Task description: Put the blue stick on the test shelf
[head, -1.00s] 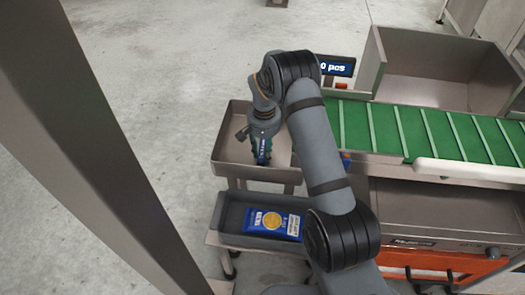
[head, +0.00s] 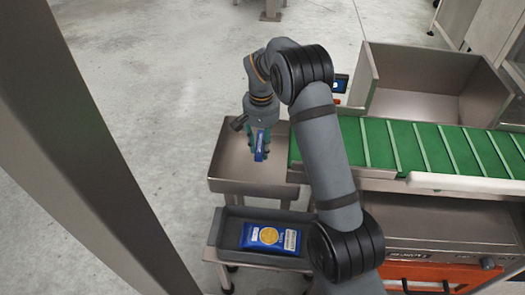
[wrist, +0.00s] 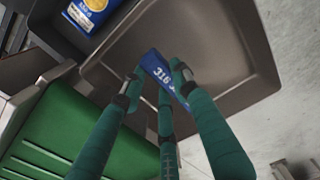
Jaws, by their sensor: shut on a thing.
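My gripper (head: 260,142) has green fingers and is shut on the blue stick (head: 262,146), a slim blue packet. In the wrist view the stick (wrist: 158,68) shows white digits and sits between the fingertips (wrist: 155,84), tilted. The gripper and stick are over the upper metal tray (head: 228,170); their height above it is hard to tell. This tray (wrist: 240,55) looks empty in the wrist view. No label marks which surface is the test shelf.
A lower grey tray (head: 226,238) holds a blue packet with a yellow disc (head: 270,237). A green slatted conveyor (head: 400,145) and a metal bin (head: 425,75) stand right. A small display (head: 341,83) is behind my arm. A grey post (head: 75,130) crosses the left.

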